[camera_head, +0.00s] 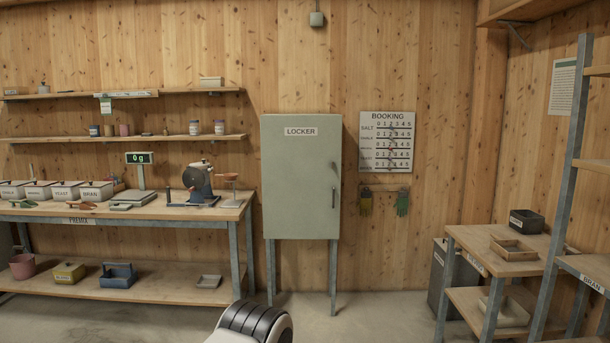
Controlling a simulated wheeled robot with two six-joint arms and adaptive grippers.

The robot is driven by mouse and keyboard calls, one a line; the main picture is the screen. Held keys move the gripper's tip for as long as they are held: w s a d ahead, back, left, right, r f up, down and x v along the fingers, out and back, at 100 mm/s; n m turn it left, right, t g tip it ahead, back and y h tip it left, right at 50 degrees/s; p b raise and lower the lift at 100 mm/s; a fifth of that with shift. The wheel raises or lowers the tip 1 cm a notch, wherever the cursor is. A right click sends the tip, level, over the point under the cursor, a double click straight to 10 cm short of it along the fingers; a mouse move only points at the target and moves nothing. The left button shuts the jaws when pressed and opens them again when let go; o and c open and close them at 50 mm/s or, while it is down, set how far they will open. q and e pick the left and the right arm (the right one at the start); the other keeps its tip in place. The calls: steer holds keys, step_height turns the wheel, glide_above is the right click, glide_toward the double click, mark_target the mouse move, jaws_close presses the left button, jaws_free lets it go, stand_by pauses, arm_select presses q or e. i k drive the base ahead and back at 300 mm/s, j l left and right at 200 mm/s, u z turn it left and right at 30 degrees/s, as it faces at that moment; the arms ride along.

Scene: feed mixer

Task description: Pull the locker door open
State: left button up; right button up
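Neither gripper shows. A white and black part, probably of my own arm, shows at the bottom edge, well in front of the locker.
A workbench (150,208) with scale, grinder and labelled bins stands left of the locker. A smaller wooden table (475,240) and a metal-framed shelf (565,170) stand at the right. The floor (370,310) before the locker looks clear.

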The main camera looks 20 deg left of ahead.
mark_target(301, 192)
steer(key=i+j+u, duration=0.25)
steer(key=i, duration=0.45)
steer(key=i+u, duration=0.3)
steer(key=i, duration=0.35)
